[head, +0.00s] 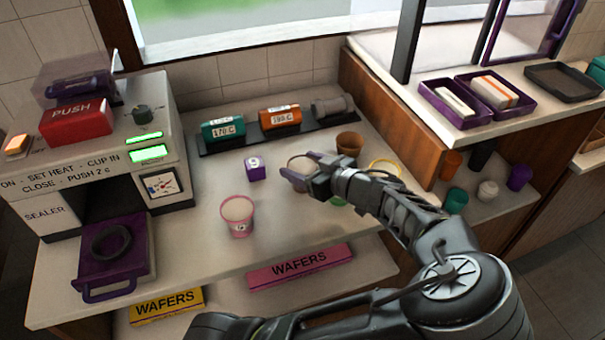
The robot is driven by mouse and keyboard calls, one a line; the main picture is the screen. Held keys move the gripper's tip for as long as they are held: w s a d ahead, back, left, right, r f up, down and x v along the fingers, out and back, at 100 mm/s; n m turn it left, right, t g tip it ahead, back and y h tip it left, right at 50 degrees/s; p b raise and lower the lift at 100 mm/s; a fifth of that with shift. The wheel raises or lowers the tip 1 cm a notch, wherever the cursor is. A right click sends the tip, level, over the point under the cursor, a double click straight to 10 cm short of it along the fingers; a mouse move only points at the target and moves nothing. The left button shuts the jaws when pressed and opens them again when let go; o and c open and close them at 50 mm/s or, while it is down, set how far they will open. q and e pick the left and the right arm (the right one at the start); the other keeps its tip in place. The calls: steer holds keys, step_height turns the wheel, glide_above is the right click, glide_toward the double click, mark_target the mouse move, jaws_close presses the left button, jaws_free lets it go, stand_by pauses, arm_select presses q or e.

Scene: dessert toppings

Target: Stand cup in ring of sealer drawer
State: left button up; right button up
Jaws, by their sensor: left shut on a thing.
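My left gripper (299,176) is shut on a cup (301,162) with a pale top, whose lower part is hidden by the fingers. It is over the middle of the counter. The sealer (40,215) stands at the left. Its purple drawer (134,262) is pulled out at the front, with a dark ring (111,240) on top; the ring looks empty. A pink-rimmed cup (237,216) with a pale top and a label stands upright on the counter between the drawer and my gripper. My right gripper is not in view.
A purple block marked 9 (255,169) stands left of my gripper. Teal (222,130) and orange (280,117) temperature blocks sit on a dark rack behind. A brown cup (350,143) and a yellow-rimmed cup (384,167) are to the right. Counter between drawer and pink-rimmed cup is clear.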

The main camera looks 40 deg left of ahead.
mark_target(303, 165)
arm_select(q)
steer(key=c, duration=0.6)
step_height(303, 165, up, 10)
steer(key=shift+r+b, duration=0.1)
steer(key=shift+b, duration=0.2)
stand_by(0.5)
